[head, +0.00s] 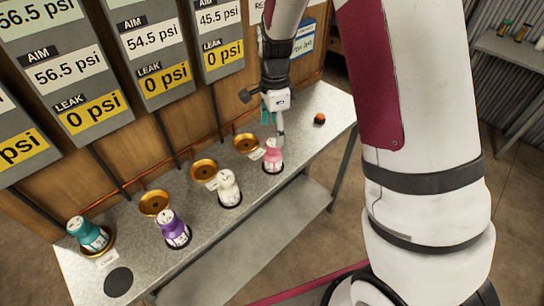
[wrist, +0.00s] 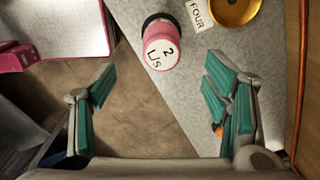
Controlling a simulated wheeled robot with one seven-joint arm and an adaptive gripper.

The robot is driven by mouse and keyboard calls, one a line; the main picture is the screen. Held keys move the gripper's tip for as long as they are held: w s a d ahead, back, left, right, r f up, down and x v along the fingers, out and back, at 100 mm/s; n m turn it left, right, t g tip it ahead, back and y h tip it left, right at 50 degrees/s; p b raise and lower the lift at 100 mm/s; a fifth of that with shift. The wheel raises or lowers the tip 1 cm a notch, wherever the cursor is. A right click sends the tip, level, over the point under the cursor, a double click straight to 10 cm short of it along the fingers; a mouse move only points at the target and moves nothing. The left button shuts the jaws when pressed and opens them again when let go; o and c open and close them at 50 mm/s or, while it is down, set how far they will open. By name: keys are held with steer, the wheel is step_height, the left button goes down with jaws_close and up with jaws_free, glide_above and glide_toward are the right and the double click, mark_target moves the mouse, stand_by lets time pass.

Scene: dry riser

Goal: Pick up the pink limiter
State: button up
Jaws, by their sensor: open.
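The pink limiter (head: 272,157) stands on the grey bench near its right end, in a dark ring. In the wrist view the pink limiter (wrist: 162,45) shows from above, with "2 L/s" on its white top, ahead of the fingers and between their lines. My gripper (head: 275,122) is above the bench, just over and behind the pink limiter in the head view. In the wrist view its teal-padded fingers (wrist: 160,85) are wide apart with nothing between them.
White (head: 229,188), purple (head: 173,229) and teal (head: 90,234) limiters stand along the bench (head: 130,208). Several brass cups line its back, one (wrist: 236,8) beside the "FOUR" label (wrist: 200,14). An orange-red knob (head: 319,118) is at the right end. Gauge panels hang behind.

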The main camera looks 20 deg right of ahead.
mark_target(273, 157)
step_height(273, 157, down, 12)
steer(key=shift+a+f+p, duration=0.1)
steer(key=shift+f+p, duration=0.1)
steer(key=shift+p, duration=0.5)
steer(key=shift+w, duration=0.1)
steer(key=c, duration=1.5)
steer(key=shift+r, duration=0.1)
